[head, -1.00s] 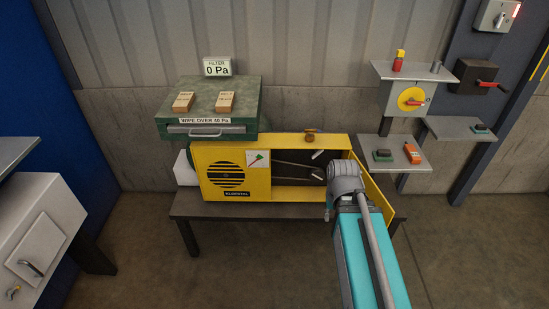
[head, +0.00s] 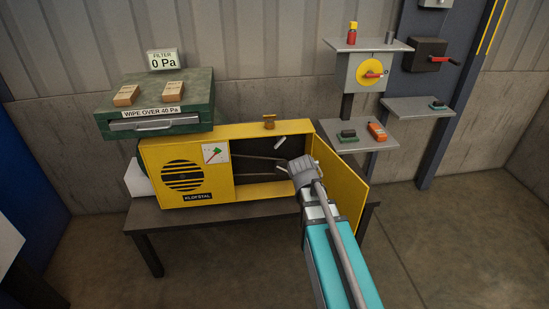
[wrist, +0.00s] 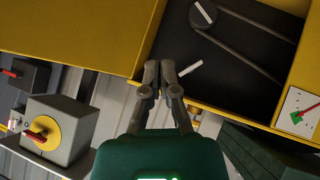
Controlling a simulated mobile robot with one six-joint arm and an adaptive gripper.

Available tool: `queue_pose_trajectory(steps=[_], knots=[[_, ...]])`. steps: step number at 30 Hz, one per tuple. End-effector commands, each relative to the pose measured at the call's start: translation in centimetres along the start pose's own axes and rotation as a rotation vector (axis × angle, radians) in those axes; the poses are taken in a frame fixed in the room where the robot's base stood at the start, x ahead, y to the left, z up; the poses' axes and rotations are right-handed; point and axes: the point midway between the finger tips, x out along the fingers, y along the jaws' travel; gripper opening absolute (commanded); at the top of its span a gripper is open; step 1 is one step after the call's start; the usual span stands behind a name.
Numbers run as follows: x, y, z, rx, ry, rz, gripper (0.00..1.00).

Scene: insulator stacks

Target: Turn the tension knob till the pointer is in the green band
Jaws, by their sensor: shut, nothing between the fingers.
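The yellow case (head: 150,160) has its door (head: 343,192) open at the right, showing a dark interior with a belt (head: 262,158). The pointer's end is close to the green, too small to tell whether inside.
A green filter box (head: 160,95) with two small blocks on it stands behind the case at left, under a 0 Pa display (head: 163,60). Shelves at right hold a yellow rotary switch (head: 371,72) and small items. A bench (head: 200,216) carries the case.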

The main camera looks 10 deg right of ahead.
Motion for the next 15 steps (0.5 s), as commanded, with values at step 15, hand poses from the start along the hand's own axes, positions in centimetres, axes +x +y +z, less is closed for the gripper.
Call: queue_pose_trajectory(steps=[15], knots=[[7.8,-1.9,-4.8,-0.183,0.484,0.113,0.0]])
